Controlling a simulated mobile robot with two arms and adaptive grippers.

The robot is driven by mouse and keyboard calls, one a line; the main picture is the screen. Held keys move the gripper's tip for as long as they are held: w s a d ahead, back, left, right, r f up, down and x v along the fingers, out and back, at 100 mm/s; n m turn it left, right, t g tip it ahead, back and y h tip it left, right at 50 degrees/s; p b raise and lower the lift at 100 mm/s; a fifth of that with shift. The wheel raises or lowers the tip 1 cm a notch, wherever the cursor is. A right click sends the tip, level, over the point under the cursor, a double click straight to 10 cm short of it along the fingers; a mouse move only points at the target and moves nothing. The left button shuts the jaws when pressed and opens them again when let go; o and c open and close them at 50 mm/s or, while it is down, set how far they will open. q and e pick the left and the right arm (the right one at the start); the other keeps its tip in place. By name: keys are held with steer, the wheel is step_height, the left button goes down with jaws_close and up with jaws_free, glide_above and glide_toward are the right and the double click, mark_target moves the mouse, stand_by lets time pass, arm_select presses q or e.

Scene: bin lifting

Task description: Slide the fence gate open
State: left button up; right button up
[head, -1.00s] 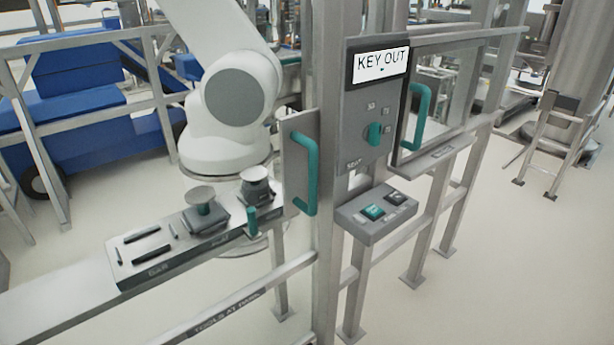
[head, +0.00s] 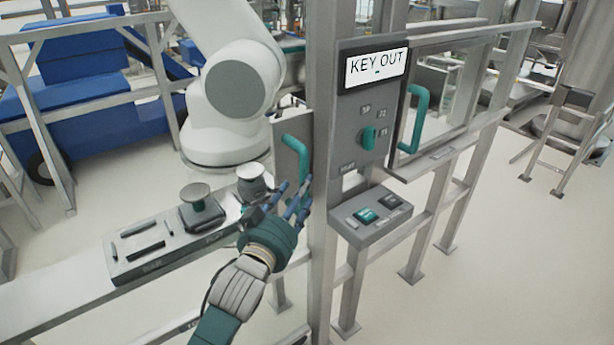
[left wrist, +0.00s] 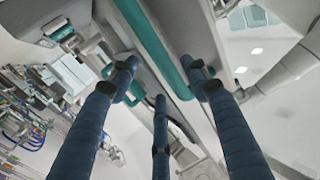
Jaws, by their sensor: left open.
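A grey upright panel (head: 287,131) with a green bar handle (head: 296,152) stands left of the fence post. The handle's lower part is partly hidden behind my left gripper (head: 282,202). My left gripper is open and empty, its blue fingers reaching up toward this handle. In the left wrist view the green handle (left wrist: 152,48) runs between and beyond the spread fingers (left wrist: 160,85); I cannot tell if they touch. A second green handle (head: 415,118) sits on the framed window panel (head: 450,95) right of the post. My right gripper is out of view.
A control box (head: 370,110) reading KEY OUT, with a green knob, is on the post. A button box (head: 370,215) juts out below it. A tool shelf (head: 150,250) with parts lies at left. A white robot arm (head: 235,85) stands behind the fence.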

arm_select(q)
steer(key=x, duration=0.6)
steer(key=shift+p, duration=0.4)
jaws_close()
